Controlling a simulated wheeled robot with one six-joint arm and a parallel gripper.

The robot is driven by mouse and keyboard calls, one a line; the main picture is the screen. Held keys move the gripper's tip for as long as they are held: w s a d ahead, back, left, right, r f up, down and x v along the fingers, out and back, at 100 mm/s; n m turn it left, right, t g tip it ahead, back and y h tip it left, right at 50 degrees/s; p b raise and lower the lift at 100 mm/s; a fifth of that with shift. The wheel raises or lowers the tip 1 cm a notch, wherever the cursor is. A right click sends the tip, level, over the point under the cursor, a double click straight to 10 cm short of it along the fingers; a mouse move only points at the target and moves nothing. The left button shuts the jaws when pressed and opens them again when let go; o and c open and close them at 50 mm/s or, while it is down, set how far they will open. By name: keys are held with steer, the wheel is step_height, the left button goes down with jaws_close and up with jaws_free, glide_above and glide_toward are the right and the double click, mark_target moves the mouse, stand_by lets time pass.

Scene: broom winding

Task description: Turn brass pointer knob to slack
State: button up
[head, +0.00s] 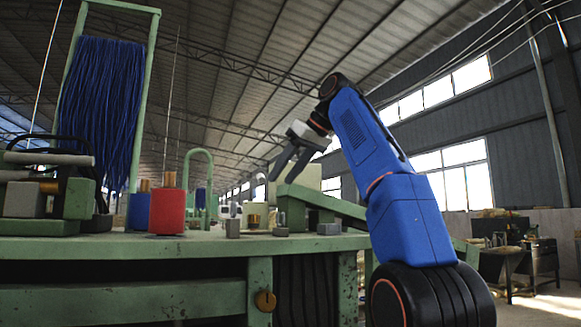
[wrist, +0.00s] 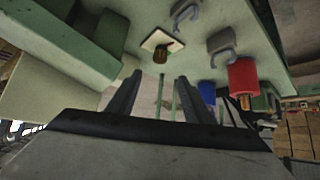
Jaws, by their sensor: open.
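A second brass piece (head: 253,220) stands on the bench top. In the wrist view a brass piece (wrist: 161,53) sits on a pale square plate (wrist: 152,40), just beyond the fingertips. My gripper (head: 283,175) is open and empty, raised above the bench top and apart from it. In the wrist view my gripper's fingers (wrist: 160,80) point toward the brass piece without touching it.
A red spool (head: 167,210) and a blue spool (head: 138,211) stand left on the bench (head: 120,244). Blue bristles (head: 102,105) hang from a green frame at the back left. Grey clips (wrist: 220,42) show in the wrist view.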

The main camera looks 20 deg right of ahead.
steer(key=shift+v, duration=1.3)
